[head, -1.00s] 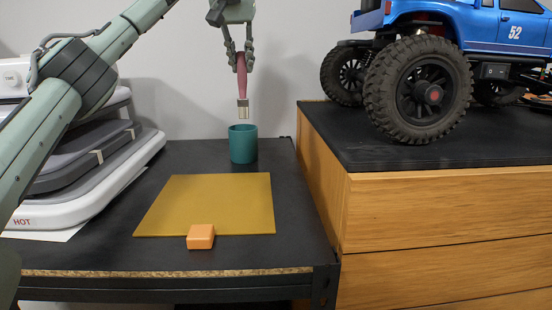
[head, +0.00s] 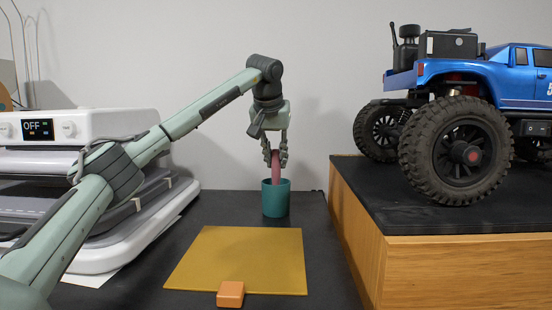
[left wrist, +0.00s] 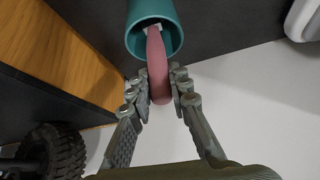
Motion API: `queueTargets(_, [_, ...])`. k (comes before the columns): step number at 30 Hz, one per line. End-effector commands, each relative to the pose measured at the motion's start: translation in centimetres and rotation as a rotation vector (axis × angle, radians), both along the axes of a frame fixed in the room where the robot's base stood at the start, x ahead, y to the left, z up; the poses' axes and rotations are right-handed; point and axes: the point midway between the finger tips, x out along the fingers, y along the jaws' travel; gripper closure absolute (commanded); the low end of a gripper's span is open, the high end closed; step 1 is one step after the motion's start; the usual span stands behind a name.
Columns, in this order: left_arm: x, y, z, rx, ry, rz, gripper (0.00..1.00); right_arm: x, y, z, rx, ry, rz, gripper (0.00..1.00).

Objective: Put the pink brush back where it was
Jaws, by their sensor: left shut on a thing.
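The pink brush (head: 275,166) is upright, with its lower end inside the teal cup (head: 276,200) at the back of the dark table. My left gripper (head: 275,155) is above the cup and shut on the brush's handle. In the left wrist view the brush (left wrist: 158,70) reaches from between the fingers (left wrist: 160,85) into the mouth of the cup (left wrist: 140,14). The brush's lower end is mostly hidden inside the cup; whether it touches the bottom cannot be seen. My right gripper is not in view.
A mustard mat (head: 240,260) lies in front of the cup, with an orange block (head: 230,294) at its front edge. A white heat-press machine (head: 90,125) stands at left. A wooden cabinet (head: 355,215) at right carries a blue RC crawler (head: 475,85).

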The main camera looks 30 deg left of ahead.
Motion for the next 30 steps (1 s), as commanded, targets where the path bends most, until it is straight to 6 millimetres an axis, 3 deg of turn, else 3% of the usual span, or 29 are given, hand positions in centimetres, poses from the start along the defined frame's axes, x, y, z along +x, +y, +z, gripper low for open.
queueTargets(6, [0.0,0.0,-0.4,0.0,0.001,0.0,1.0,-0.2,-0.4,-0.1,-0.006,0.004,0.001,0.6])
queueTargets(7, [0.0,0.0,-0.4,0.0,0.0,0.0,0.78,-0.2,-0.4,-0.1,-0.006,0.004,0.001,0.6])
queueTargets(11, [0.0,0.0,-0.3,0.0,0.001,0.0,0.62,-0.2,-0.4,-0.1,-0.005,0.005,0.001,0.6])
queueTargets(23, [-0.1,-0.1,0.4,0.0,0.0,0.0,0.61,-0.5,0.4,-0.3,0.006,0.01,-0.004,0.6])
queueTargets(30, [-2.2,-0.9,4.3,0.001,-0.004,-0.001,0.61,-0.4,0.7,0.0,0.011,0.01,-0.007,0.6])
